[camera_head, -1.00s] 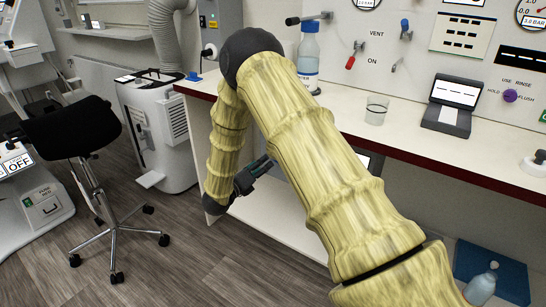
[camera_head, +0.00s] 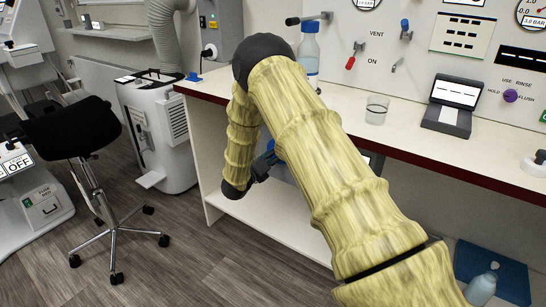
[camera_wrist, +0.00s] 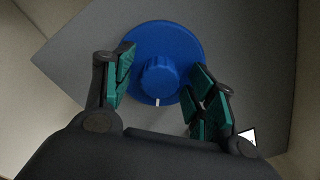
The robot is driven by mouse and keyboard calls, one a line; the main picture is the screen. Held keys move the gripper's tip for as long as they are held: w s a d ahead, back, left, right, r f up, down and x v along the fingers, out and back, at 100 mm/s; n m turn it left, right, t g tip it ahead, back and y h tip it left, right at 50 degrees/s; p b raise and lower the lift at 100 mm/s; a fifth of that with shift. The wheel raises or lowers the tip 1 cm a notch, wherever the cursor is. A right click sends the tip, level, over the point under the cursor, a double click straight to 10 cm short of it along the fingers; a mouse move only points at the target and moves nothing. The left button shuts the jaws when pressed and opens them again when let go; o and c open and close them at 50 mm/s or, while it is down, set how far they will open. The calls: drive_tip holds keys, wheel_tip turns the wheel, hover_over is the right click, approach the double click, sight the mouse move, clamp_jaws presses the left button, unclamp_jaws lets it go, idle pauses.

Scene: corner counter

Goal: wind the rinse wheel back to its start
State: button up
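In the wrist view a round blue wheel (camera_wrist: 165,40) with a raised ribbed hub in its middle faces me from a grey box (camera_wrist: 85,50). A short white mark shows on the wheel just below the hub. My gripper (camera_wrist: 160,72) is open, with one green-padded finger left of the hub and the other right of it. Gaps show between both fingers and the hub; how far the fingertips are from the wheel's face I cannot tell. In the head view my gripper (camera_head: 262,168) is below the counter edge, partly hidden behind my arm.
The counter (camera_head: 340,112) with its dark red edge runs above my gripper. A glass beaker (camera_head: 376,110), a bottle (camera_head: 308,58) and a small display (camera_head: 448,104) stand on it. A purple knob (camera_head: 510,96) is on the wall panel. A stool (camera_head: 75,125) stands left on open floor.

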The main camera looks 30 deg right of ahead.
drive_tip(key=c, duration=0.9)
drive_tip(key=shift+c, duration=0.2)
drive_tip(key=shift+n, duration=0.4)
drive_tip(key=n+p, duration=0.5)
drive_tip(key=n, duration=1.6)
drive_tip(key=shift+f, duration=0.2)
drive_tip(key=o, duration=1)
